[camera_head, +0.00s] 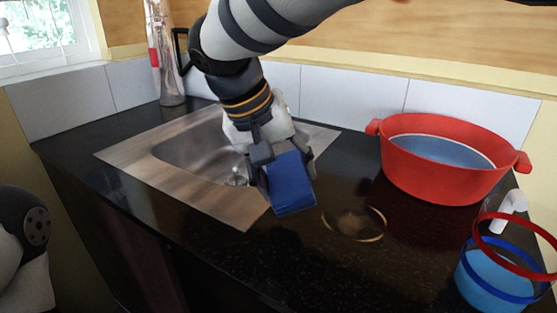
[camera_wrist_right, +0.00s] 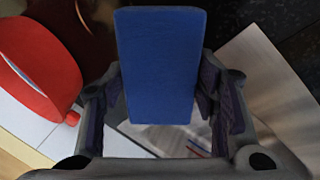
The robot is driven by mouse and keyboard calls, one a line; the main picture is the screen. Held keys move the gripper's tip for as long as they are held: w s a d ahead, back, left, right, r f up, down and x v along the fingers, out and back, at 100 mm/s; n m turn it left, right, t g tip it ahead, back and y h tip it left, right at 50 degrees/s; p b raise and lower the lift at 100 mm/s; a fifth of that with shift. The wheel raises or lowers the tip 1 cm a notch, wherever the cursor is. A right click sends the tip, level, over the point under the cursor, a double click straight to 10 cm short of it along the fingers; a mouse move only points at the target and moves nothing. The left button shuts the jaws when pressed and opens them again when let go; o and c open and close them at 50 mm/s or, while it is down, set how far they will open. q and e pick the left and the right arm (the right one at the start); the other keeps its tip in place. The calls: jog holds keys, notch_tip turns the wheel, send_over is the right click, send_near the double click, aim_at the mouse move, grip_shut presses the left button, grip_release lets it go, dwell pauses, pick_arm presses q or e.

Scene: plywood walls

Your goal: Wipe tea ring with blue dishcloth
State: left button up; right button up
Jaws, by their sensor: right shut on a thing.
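The blue dishcloth (camera_head: 292,186) is a folded, pad-like block held in my right gripper (camera_head: 284,164), whose fingers are shut on it. It hangs above the counter near the front right edge of the sink. In the right wrist view the dishcloth (camera_wrist_right: 158,62) fills the middle, between the fingers of the right gripper (camera_wrist_right: 162,92). The tea ring (camera_head: 353,224) is a brownish ring on the black counter, to the right of the cloth and apart from it in the picture. My left gripper is out of view; only part of that arm shows at the left edge.
A steel sink (camera_head: 130,160) lies behind and left of the gripper. A red tub (camera_head: 440,178) stands at the back right. A blue container (camera_head: 490,285) with red and blue rings stands at the front right. A bottle (camera_head: 166,60) stands at the back left. Counter (camera_head: 330,270) around the ring is clear.

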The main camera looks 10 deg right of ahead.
jog(key=d+r+g+y, duration=0.2)
jog(key=d+r+y, duration=0.25)
jog(key=d, duration=0.25)
jog(key=f, duration=0.4)
jog(key=shift+w+d+f, duration=0.1)
jog(key=shift+w+d, duration=0.3)
